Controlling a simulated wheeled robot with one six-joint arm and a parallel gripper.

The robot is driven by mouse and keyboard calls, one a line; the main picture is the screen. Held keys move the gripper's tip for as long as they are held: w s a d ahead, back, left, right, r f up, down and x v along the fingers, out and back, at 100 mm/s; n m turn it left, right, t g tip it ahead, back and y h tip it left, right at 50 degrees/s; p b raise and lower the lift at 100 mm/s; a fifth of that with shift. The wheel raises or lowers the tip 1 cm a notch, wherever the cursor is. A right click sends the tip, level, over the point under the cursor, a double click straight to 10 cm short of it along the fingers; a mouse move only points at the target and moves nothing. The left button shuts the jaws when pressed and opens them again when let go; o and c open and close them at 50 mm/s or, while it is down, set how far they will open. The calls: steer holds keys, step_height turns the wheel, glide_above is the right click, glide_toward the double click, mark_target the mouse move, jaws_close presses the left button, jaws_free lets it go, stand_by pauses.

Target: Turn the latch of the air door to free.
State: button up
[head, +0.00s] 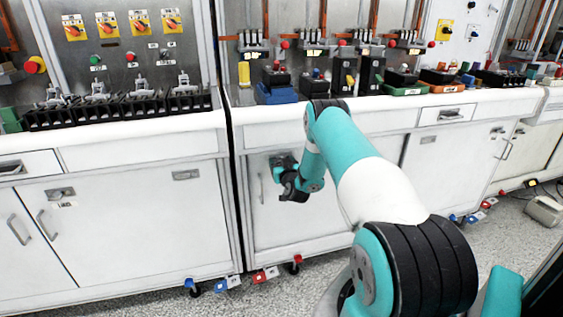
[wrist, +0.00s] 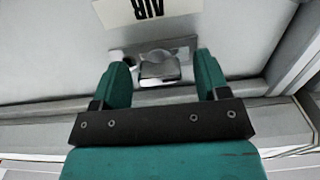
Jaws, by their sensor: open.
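The air door (head: 330,200) is a white cabinet door below the bench, behind my arm in the head view. In the wrist view its surface (wrist: 60,50) fills the upper part, with an upside-down AIR label (wrist: 150,10). The latch (wrist: 160,69) is a silver metal piece on a rectangular plate just below that label. My gripper (wrist: 161,64) is open, with one teal finger on each side of the latch; I see no clear contact. In the head view my gripper (head: 290,190) is close to the door front and mostly hides the latch.
A vertical handle (head: 261,188) is on the air door left of my gripper. The white bench top (head: 270,113) overhangs above, with breakers and switches on it. Another cabinet with doors (head: 130,230) stands to the left. Red and blue tags and casters lie along the floor edge.

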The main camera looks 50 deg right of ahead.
stand_by(0.3)
steer(key=c, duration=0.9)
steer(key=shift+m, duration=0.3)
steer(key=m+b, duration=0.1)
steer(key=m, duration=0.2)
steer(key=shift+m, duration=0.3)
steer(key=m+b, duration=0.1)
steer(key=m, duration=0.3)
steer(key=shift+m, duration=0.3)
steer(key=m, duration=0.9)
steer(key=shift+p, duration=0.3)
steer(key=shift+m, duration=0.3)
